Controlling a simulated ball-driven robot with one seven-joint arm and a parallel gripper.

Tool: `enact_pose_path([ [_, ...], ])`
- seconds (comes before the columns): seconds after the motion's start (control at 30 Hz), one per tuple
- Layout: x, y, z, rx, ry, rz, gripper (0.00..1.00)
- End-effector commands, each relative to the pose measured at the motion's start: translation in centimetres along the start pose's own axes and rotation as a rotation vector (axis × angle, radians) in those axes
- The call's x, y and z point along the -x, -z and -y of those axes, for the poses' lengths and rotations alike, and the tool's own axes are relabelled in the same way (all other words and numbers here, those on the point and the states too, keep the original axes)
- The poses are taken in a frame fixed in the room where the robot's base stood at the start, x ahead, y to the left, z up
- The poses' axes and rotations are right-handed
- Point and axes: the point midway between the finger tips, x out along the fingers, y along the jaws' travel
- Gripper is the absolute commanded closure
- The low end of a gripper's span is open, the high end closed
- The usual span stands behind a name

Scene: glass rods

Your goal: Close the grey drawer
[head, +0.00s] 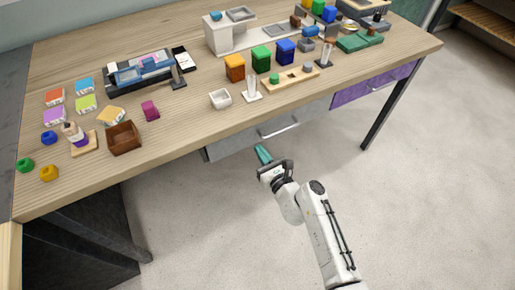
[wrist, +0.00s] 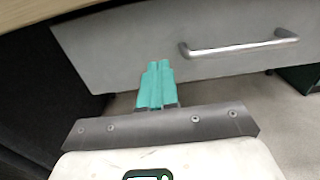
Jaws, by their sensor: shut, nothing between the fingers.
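The grey drawer (head: 232,144) is under the front edge of the table, left of a purple drawer. Its front (wrist: 120,50) fills much of the wrist view, with a silver bar handle (wrist: 238,47) right of my fingers. In the head view the handle (head: 280,129) lies up and to the right of my gripper. My gripper (head: 262,153) has teal fingers and is shut and empty. In the wrist view the fingertips (wrist: 158,66) overlap the drawer front left of the handle. I cannot tell whether they touch it. How far the drawer stands out is hard to tell.
The wooden table (head: 190,110) carries blocks, small trays and a brown box (head: 123,138). The purple drawer (head: 375,87) is to the right, beside a dark table leg (head: 388,108). A dark cabinet (head: 75,245) stands at the left. The floor around my arm is clear.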

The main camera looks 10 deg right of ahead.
Motion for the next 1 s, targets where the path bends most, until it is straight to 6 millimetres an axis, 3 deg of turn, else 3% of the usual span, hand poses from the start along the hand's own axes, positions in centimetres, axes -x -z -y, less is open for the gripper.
enact_pose_path([
  [0.5,7.5,0.1,0.0,-0.001,0.000,-0.002,1.00],
  [1.0,8.7,-0.1,-0.3,0.038,-0.021,0.002,1.00],
])
